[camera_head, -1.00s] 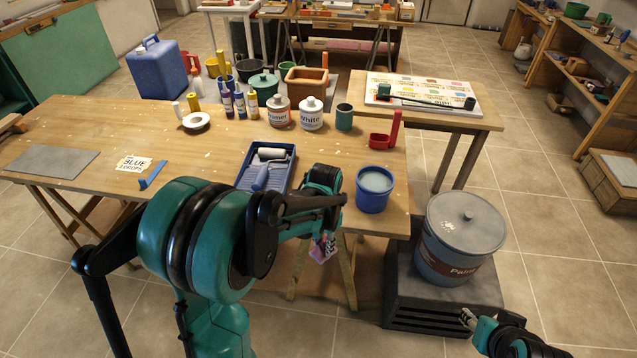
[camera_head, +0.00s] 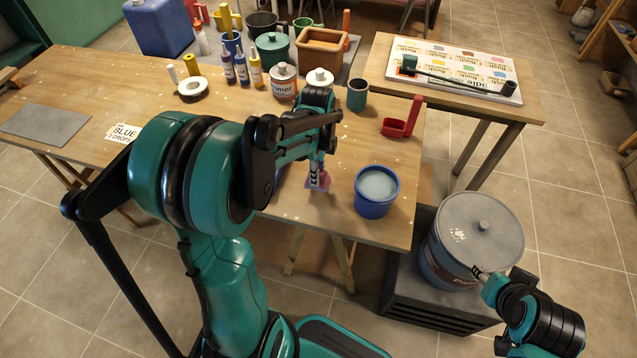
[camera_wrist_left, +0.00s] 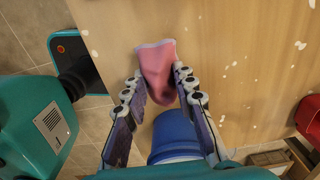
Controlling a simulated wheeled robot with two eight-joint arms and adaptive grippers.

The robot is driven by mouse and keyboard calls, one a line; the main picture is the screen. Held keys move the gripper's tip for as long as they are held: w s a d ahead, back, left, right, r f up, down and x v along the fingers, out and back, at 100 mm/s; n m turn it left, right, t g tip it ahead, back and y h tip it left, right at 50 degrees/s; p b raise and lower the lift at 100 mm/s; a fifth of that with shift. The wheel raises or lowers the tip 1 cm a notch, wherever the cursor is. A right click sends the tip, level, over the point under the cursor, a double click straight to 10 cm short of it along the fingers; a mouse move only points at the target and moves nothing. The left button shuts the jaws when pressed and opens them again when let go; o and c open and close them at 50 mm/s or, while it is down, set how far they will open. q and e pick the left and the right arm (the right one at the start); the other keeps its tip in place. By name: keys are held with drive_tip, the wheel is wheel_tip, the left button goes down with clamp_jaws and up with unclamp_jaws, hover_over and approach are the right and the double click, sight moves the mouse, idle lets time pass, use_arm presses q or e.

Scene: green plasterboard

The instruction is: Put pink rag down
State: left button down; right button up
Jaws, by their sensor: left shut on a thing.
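The pink rag (camera_head: 324,181) is held in my left gripper (camera_head: 315,180) over the wooden table (camera_head: 300,205), near its front edge. In the left wrist view the crumpled rag (camera_wrist_left: 157,66) sits between the fingertips of the left gripper (camera_wrist_left: 160,82), with a pale edge at its far end. I cannot tell whether the rag touches the tabletop. My right gripper (camera_head: 482,273) is at the lower right, in front of the grey paint bucket; its jaws are too small to read.
A blue pot of pale liquid (camera_head: 377,190) stands just right of the rag. A red scoop-like holder (camera_head: 397,127), a dark green cup (camera_head: 357,96) and paint cans (camera_head: 285,80) stand behind. The grey paint bucket (camera_head: 475,235) is off the table.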

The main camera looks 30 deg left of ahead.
use_arm(q)
drive_tip(key=shift+f+b, duration=0.7)
drive_tip(key=shift+f, duration=1.3)
drive_tip(key=shift+f, duration=0.1)
drive_tip(key=c, duration=1.2)
unclamp_jaws()
wheel_tip(320, 180, up, 11)
drive_tip(key=p, duration=0.4)
drive_tip(key=shift+d+r, duration=0.15)
drive_tip(key=shift+r, duration=0.55)
drive_tip(key=s+d+r+n+t, duration=0.1)
drive_tip(key=s+d+n+t, duration=0.1)
drive_tip(key=n, duration=0.3)
drive_tip(key=s+d+r+n+t, duration=0.1)
drive_tip(key=s+d+n+t, duration=0.1)
drive_tip(key=s+d+n, duration=0.3)
drive_tip(key=s+d+r+n+t, duration=0.1)
drive_tip(key=s+d+n+t, duration=0.2)
drive_tip(key=s+n, duration=0.1)
drive_tip(key=shift+d+n, duration=0.2)
drive_tip(key=shift+n, duration=0.5)
